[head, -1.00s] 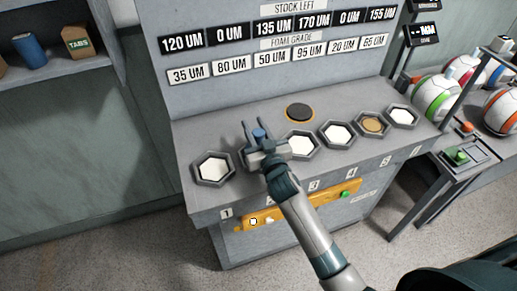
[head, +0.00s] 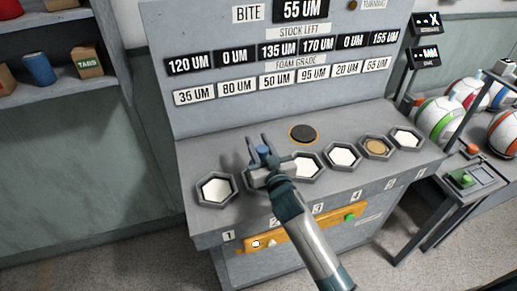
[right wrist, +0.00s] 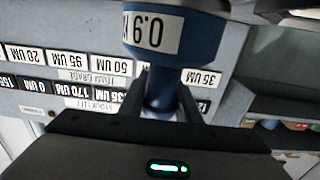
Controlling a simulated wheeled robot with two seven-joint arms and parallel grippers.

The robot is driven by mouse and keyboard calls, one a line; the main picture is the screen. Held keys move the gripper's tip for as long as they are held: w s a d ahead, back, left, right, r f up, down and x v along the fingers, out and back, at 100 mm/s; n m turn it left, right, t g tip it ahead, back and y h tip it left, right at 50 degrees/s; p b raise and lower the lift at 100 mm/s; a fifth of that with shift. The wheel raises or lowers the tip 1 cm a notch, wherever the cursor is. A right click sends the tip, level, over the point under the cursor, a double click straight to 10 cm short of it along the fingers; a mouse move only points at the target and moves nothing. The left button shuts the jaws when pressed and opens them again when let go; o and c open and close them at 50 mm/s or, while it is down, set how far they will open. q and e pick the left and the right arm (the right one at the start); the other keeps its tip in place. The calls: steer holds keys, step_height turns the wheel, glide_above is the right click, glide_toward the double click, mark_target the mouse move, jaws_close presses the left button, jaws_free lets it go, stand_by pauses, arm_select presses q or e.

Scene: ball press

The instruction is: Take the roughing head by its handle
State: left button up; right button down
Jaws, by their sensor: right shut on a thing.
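The roughing head seems to be the blue piece (right wrist: 200,38) in the right wrist view. It has a white label reading 0.9 and a narrower blue handle (right wrist: 157,100). My right gripper (right wrist: 166,88) is shut on this handle, with a dark finger on each side. In the head view the right gripper (head: 258,143) is over the second position of the grey bench, and a bit of blue (head: 263,151) shows between its fingers. The gripper hides most of the piece and that position. My left gripper is not in view.
The grey bench (head: 190,165) has a row of hexagonal pockets, one with a tan disc (head: 376,147). A black disc with an orange rim (head: 303,134) lies behind. A panel (head: 215,30) with number plates rises at the back. Balls (head: 440,117) sit on a rack at right.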

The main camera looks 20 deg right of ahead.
steer(key=r, duration=0.2)
steer(key=shift+d+r, duration=0.2)
steer(key=shift+r, duration=0.1)
steer(key=d+r+b, duration=0.3)
steer(key=d+r, duration=0.3)
steer(key=d, duration=0.5)
steer(key=shift+d+r, duration=0.15)
steer(key=shift+r, duration=0.2)
